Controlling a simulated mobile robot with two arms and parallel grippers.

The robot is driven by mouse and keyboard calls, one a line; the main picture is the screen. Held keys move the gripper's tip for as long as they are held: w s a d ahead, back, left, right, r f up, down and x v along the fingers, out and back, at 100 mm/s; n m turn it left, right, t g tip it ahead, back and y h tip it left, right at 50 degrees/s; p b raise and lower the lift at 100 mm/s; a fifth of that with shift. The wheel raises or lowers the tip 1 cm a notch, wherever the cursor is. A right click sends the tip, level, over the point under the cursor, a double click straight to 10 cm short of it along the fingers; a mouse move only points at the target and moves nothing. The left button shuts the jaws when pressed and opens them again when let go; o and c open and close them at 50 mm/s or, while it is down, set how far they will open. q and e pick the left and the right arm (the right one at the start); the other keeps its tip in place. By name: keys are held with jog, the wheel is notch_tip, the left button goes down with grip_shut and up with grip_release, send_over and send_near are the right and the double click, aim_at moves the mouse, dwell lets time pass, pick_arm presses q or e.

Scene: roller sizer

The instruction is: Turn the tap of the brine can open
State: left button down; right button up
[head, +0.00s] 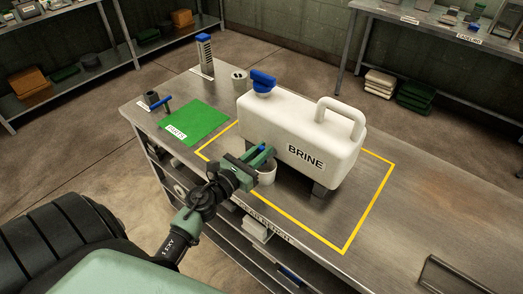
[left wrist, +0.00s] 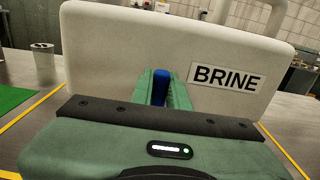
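In the left wrist view the can (left wrist: 120,50) fills the upper picture. My left gripper (head: 266,152) is at the can's near face, below and left of the label. Its green fingers stand on both sides of the blue tap (left wrist: 160,88) and look closed on it; the rest of the tap is hidden. A pale cup (head: 267,175) stands just under the gripper. My right gripper is not in view.
Yellow tape (head: 371,203) outlines the can's area. A green parts mat (head: 196,121), a small blue-handled part (head: 161,105), a grey canister (head: 239,80) and a blue-topped stand (head: 205,56) are to the left and behind. The bench right of the tape is mostly clear.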

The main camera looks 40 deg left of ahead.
pick_arm(q)
jog(key=shift+a+n, duration=0.1)
jog(key=shift+n, duration=0.2)
jog(key=n, duration=0.1)
jog(key=a+n, duration=0.1)
jog(key=n, duration=0.1)
jog(key=shift+w+a+f+n, duration=0.1)
jog(key=shift+a+f+n, duration=0.05)
jog(key=shift+a+n, duration=0.15)
jog(key=n, duration=0.1)
jog(key=a+n, duration=0.1)
jog(key=n, duration=0.1)
jog(key=f+n, duration=0.1)
jog(key=shift+a+n, duration=0.25)
jog(key=shift+n, duration=0.05)
jog(key=shift+w+a+f+n, duration=0.15)
jog(key=shift+f+n, duration=0.4)
jog(key=shift+n, duration=1)
jog(key=shift+s+a+f+n, duration=0.1)
jog(key=shift+a+f+n, duration=0.35)
jog(key=shift+n, duration=1.05)
jog(key=shift+w+a+f+n, duration=0.1)
jog(key=shift+f+n, duration=0.55)
jog(key=shift+n, duration=0.9)
jog(key=c, duration=1.4)
grip_release()
jog(key=shift+f, duration=0.1)
jog(key=shift+o, duration=0.2)
